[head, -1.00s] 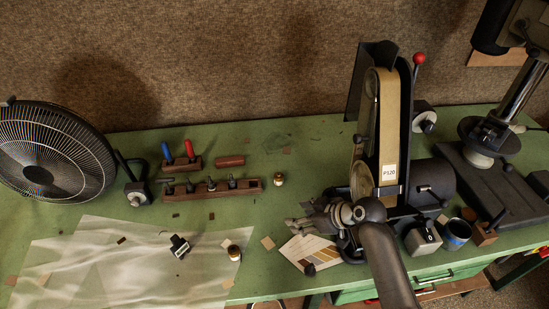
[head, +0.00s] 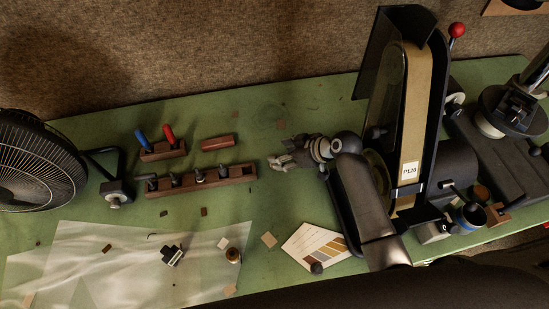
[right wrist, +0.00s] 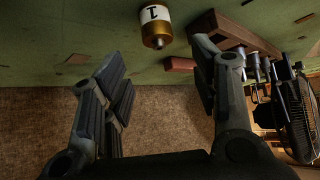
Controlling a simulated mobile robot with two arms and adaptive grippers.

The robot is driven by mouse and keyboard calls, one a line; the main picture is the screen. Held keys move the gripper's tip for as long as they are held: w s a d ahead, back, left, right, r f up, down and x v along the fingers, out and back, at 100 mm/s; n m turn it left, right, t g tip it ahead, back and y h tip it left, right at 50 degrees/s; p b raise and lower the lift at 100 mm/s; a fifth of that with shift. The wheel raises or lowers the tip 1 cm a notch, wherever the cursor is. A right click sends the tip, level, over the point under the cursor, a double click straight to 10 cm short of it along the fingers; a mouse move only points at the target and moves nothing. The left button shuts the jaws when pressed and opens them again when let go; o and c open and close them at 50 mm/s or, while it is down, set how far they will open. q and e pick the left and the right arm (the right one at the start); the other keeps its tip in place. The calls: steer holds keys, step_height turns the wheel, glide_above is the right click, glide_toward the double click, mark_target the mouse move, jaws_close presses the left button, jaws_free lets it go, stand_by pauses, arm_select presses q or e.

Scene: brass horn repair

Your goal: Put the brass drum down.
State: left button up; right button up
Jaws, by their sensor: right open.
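The brass drum (right wrist: 155,27), a small cylinder with a white band marked 1, stands on the green bench in the right wrist view. My right gripper (right wrist: 160,68) is open there, a finger on each side of the picture. The drum shows in the gap beyond them, with no finger seen touching it. In the head view my right gripper (head: 277,162) is low over the bench, right of the wooden tool rack, and covers the drum's place. My left gripper is in neither view now.
A tool rack (head: 205,180) and a reddish block (head: 217,142) lie left of the gripper. A belt sander (head: 405,130) stands to the right. A fan (head: 40,165) is at far left.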

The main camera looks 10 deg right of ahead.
steer(key=shift+w+a+f, duration=0.1)
steer(key=shift+a+f, duration=0.1)
steer(key=shift+f, duration=0.05)
steer(key=p+x, duration=0.1)
steer(key=x, duration=0.1)
steer(key=p+x, duration=0.1)
steer(key=x, duration=0.1)
steer(key=shift+d+f, duration=0.2)
steer(key=shift+d, duration=0.05)
steer(key=shift+w+a+f, duration=0.1)
steer(key=shift+a+f, duration=0.15)
steer(key=shift+f, duration=0.2)
jaws_close()
steer(key=shift+r, duration=0.2)
